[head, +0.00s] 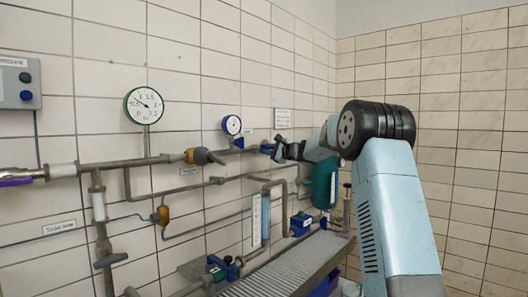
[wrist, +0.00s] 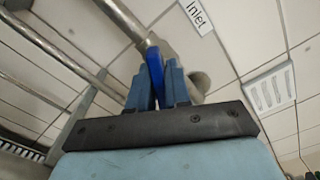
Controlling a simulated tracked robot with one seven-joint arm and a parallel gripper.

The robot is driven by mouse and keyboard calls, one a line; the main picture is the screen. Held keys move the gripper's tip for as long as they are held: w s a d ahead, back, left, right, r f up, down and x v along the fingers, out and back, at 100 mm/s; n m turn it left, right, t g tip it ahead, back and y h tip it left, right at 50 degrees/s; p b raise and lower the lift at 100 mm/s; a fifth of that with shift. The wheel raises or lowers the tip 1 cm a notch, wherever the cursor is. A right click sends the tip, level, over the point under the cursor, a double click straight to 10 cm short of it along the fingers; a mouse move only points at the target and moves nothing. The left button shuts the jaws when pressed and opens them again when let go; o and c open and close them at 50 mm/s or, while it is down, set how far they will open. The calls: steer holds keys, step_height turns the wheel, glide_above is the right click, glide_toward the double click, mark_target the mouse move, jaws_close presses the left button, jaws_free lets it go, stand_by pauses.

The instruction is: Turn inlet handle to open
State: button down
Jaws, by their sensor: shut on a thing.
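The blue inlet handle (wrist: 155,66) stands between the two blue-grey fingers of my gripper (wrist: 158,80) in the wrist view. The fingers are shut on it, and its upper end shows beyond their tips. A white label reading "Inlet" (wrist: 197,16) is on the tiled wall beside it. In the head view the blue handle (head: 267,148) shows just left of my gripper (head: 278,151), at the pipe along the wall. The gripper hides part of the valve there.
A large gauge (head: 147,105) and a small blue gauge (head: 232,125) are on the wall to the left. An orange valve (head: 203,156) sits on the same pipe run. A teal tank (head: 323,183) and a ribbed grey tray (head: 285,266) are below my arm.

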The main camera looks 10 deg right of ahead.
steer(key=n, duration=0.4)
steer(key=f+n, duration=0.1)
steer(key=n, duration=0.1)
steer(key=shift+s+a, duration=0.15)
steer(key=shift+a, duration=0.1)
stand_by(0.5)
steer(key=c, duration=1.2)
jaws_free()
steer(key=shift+o, duration=0.2)
steer(key=shift+d+r, duration=0.1)
steer(key=shift+r, duration=0.05)
steer(key=shift+s+d, duration=0.15)
steer(key=shift+d, duration=0.05)
steer(key=v, duration=1.3)
steer(key=shift+s, duration=0.1)
